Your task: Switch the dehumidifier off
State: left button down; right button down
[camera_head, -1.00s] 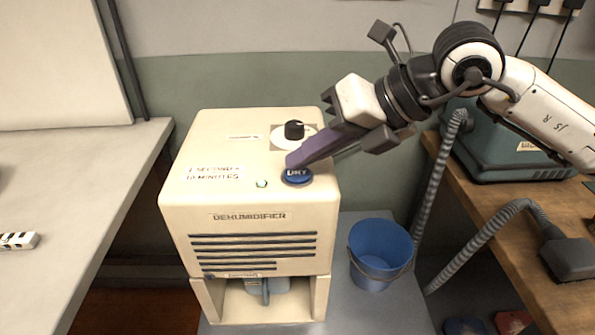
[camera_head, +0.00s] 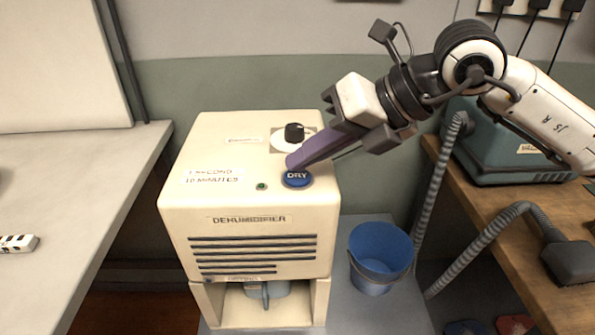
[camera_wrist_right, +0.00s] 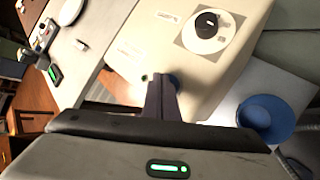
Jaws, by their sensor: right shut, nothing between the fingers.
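The cream dehumidifier (camera_head: 250,200) stands on a grey surface in the middle of the head view. Its blue "DRY" button (camera_head: 297,180) is on the top near the front right edge. A small dark green indicator (camera_head: 261,186) sits left of the button, and a black knob (camera_head: 294,132) is behind it. My right gripper (camera_head: 292,163) is shut and empty, its purple fingertips right at the button's back edge; whether they touch it I cannot tell. In the right wrist view, the fingers (camera_wrist_right: 160,90) hide part of the blue button (camera_wrist_right: 174,80). My left gripper is not in view.
A blue bucket (camera_head: 380,256) stands right of the dehumidifier. A pale table (camera_head: 70,210) is at left. A wooden bench (camera_head: 500,230) with a teal machine (camera_head: 505,150) and grey hoses is at right.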

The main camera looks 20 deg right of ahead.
aim_at(305, 178)
notch_tip(305, 178, up, 6)
jog(key=p, duration=0.4)
dwell(0.6)
dwell(0.9)
